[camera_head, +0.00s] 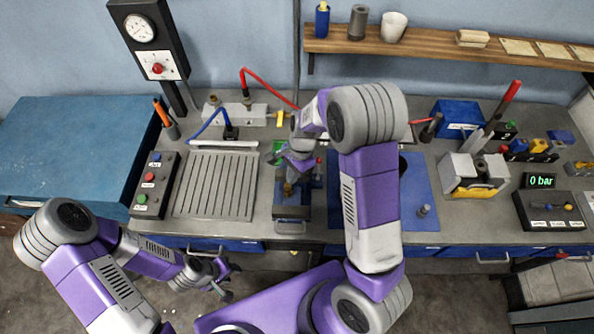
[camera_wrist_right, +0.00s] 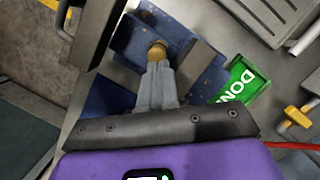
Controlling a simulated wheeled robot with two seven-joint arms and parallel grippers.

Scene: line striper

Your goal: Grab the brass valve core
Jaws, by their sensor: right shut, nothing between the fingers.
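The brass valve core (camera_wrist_right: 157,50) shows as a small round brass top in the blue vise (camera_wrist_right: 125,38), just beyond my right fingertips in the wrist view. In the head view a brass bit (camera_head: 288,187) shows in the blue vise (camera_head: 291,212), under my right gripper (camera_head: 292,172). My right gripper's grey fingers (camera_wrist_right: 158,66) are shut together and empty, pointing at the core. Whether they touch it I cannot tell. My left gripper (camera_head: 232,281) is open and empty, in front of the bench edge.
A green DONE tray (camera_wrist_right: 243,82) lies beside the vise. A ribbed plate (camera_head: 215,185) and a button box (camera_head: 154,185) are left of it. A blue mat (camera_head: 415,215) lies right. A grey holder (camera_head: 475,173) and a 0 bar display (camera_head: 540,181) stand further right.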

